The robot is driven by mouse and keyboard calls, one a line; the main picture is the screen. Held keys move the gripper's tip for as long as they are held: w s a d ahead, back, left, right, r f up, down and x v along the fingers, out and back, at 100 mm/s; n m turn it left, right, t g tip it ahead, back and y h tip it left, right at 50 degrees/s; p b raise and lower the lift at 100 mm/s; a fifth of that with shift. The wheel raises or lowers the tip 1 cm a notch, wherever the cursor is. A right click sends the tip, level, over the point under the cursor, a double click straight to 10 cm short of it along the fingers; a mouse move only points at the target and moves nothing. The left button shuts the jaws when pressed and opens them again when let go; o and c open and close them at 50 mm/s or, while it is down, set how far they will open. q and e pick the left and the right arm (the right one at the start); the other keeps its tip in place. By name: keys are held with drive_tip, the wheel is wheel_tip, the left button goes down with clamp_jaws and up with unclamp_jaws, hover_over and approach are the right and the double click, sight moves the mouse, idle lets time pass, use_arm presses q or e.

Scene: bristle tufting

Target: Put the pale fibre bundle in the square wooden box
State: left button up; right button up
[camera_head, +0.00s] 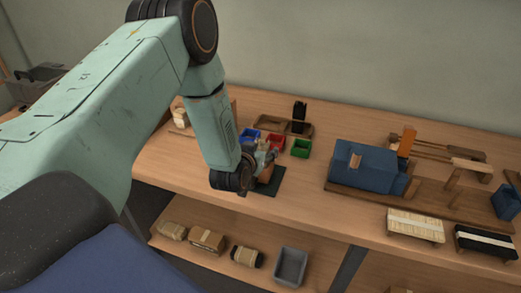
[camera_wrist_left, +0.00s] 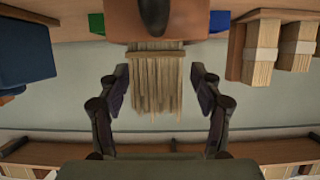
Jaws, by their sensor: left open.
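The pale fibre bundle (camera_wrist_left: 156,88) shows in the left wrist view as a row of pale strips with a brown band across one end. It lies between the spread fingers of my left gripper (camera_wrist_left: 158,80), with a gap on both sides. A brown block (camera_wrist_left: 180,18) with a dark knob adjoins its banded end. In the head view my left gripper (camera_head: 265,163) is low over the table at a brown object on a dark green mat (camera_head: 291,181); it mostly hides the bundle there. I cannot single out the square wooden box with certainty. My right gripper is out of view.
Blue (camera_head: 250,136), red (camera_head: 276,142) and green (camera_head: 300,148) bins stand close behind the gripper. A large blue machine (camera_head: 362,166) stands to the right. A brush block (camera_head: 415,225) lies at the front right. A lower shelf holds wrapped bundles and a grey bin (camera_head: 290,266).

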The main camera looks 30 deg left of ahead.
use_arm(q)
drive_tip(key=shift+d+r, duration=0.1)
drive_tip(key=shift+d, duration=0.05)
drive_tip(key=shift+r, duration=0.2)
drive_tip(key=p+v, duration=0.2)
drive_tip(key=v, duration=1)
drive_tip(key=s+d+f+m+g+h, duration=0.1)
drive_tip(key=s+d+f+g+h, duration=0.1)
drive_tip(key=s+d+f+g, duration=0.4)
drive_tip(key=s+d+f+m+g+h, duration=0.1)
drive_tip(key=s+d+f, duration=0.1)
drive_tip(key=s+f, duration=0.65)
drive_tip(key=s+d+f+g, duration=0.1)
drive_tip(key=s+g, duration=0.2)
drive_tip(key=s, duration=0.4)
drive_tip(key=s+d+f+g, duration=0.1)
drive_tip(key=s+g, duration=0.2)
drive_tip(key=s, duration=0.5)
drive_tip(key=shift+d+f, duration=0.3)
drive_tip(key=shift+f, duration=0.05)
drive_tip(key=shift+s, duration=0.1)
